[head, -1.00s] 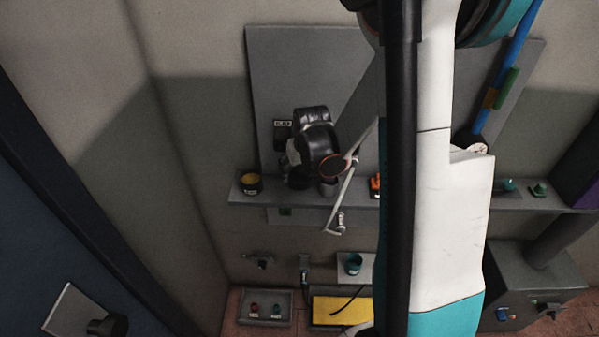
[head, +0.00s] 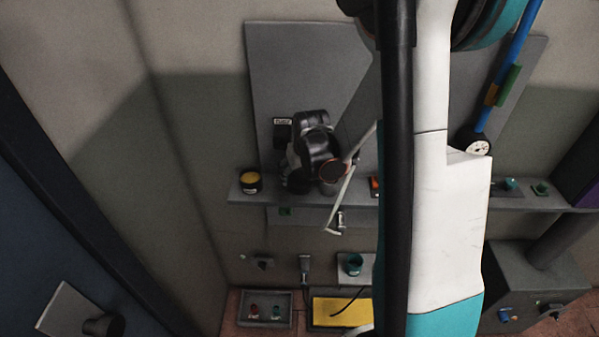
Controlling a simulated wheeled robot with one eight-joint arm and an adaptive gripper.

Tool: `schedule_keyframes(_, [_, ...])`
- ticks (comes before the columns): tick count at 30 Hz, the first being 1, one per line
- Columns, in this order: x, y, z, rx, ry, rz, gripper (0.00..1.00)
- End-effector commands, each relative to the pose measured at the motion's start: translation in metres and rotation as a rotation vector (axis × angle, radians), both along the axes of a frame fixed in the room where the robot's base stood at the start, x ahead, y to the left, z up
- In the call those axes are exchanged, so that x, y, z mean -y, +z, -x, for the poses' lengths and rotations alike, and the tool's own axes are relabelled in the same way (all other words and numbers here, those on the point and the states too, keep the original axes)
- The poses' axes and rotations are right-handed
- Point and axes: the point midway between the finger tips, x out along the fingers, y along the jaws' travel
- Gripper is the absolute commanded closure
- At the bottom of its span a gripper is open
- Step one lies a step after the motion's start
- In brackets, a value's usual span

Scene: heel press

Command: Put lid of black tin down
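A black tin (head: 250,186) with a pale label stands on the left end of the grey shelf. A yellow round top shows on it; I see no dark lid over it. My gripper (head: 312,177) is dark and reaches down at the shelf, to the right of the tin and apart from it. A dark disc with an orange-red rim (head: 333,171), which may be the lid, is right at my gripper's right side, low over the shelf. Whether the fingers hold it, and whether it touches what is beneath, I cannot tell. The fingertips are mostly hidden.
The shelf (head: 445,200) runs across a grey back panel (head: 310,65). A bent metal rod (head: 345,196) hangs close to my gripper's right. Below are a tray with small knobs (head: 265,292) and a yellow pad (head: 340,312). My arm hides the middle right.

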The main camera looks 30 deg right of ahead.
Motion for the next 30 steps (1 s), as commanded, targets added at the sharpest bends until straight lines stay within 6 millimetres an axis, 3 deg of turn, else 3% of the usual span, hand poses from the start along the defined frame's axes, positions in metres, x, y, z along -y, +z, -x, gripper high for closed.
schedule_keyframes(8, [0.0,0.001,0.0,0.0,0.0,0.0,0.24])
schedule_keyframes(14, [0.0,0.012,0.0,0.0,0.0,0.0,0.24])
schedule_keyframes(30, [-0.009,0.096,0.033,0.0,0.0,0.0,0.24])
